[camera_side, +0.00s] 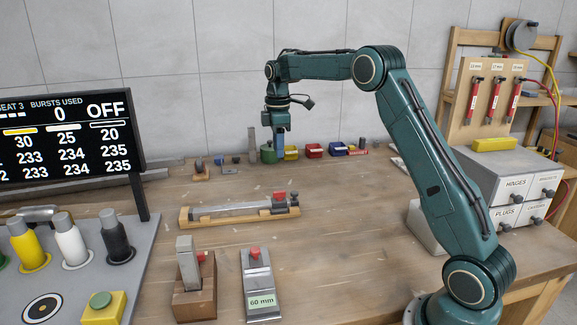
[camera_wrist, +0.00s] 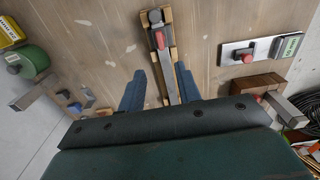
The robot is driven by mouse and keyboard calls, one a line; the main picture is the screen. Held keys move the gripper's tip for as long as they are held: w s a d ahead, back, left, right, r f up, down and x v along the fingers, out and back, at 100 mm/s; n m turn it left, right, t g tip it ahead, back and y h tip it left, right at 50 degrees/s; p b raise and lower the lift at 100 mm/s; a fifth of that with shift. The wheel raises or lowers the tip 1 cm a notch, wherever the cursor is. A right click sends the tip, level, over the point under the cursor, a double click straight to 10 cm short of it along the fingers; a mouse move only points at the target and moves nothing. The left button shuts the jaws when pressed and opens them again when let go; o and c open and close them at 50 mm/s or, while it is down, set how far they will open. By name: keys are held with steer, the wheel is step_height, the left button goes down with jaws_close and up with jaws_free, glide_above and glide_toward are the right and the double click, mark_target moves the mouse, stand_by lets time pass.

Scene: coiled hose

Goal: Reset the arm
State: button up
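My gripper (camera_side: 280,138) hangs downward from my raised, bent arm, above the back part of the wooden bench (camera_side: 350,215). In the wrist view my gripper (camera_wrist: 159,72) shows two blue fingers spread apart with nothing held between them. Between and beyond the fingers lies a long metal bar with a red clamp on a wooden cradle (camera_wrist: 155,40). In the side view this cradle (camera_side: 240,213) lies mid-bench, apart from the gripper. The gripper's fingertips are small and partly unclear in the side view.
A green cylinder (camera_side: 268,154) and several coloured bins (camera_side: 313,150) line the back edge near the gripper. A wooden block (camera_side: 194,290) and a "60 mm" gauge (camera_side: 259,285) stand in front. A display (camera_side: 70,135) reads OFF at left. Drawers (camera_side: 515,190) stand right. Bench right of the cradle is clear.

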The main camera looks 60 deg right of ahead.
steer(key=shift+r, duration=0.15)
steer(key=s+a+r+m+t, duration=0.3)
steer(key=s+a+r+m, duration=0.1)
steer(key=s+a+r, duration=0.85)
steer(key=s+a+f+m+t, duration=0.1)
steer(key=s+a+f+m, duration=0.1)
steer(key=s, duration=0.9)
steer(key=s+a+f+m+t, duration=0.1)
steer(key=s+a+f+m, duration=0.2)
steer(key=s, duration=0.8)
step_height(320, 180, down, 2)
steer(key=shift+a+f+t, duration=0.15)
steer(key=shift+a+t, duration=0.15)
steer(key=shift+a, duration=0.85)
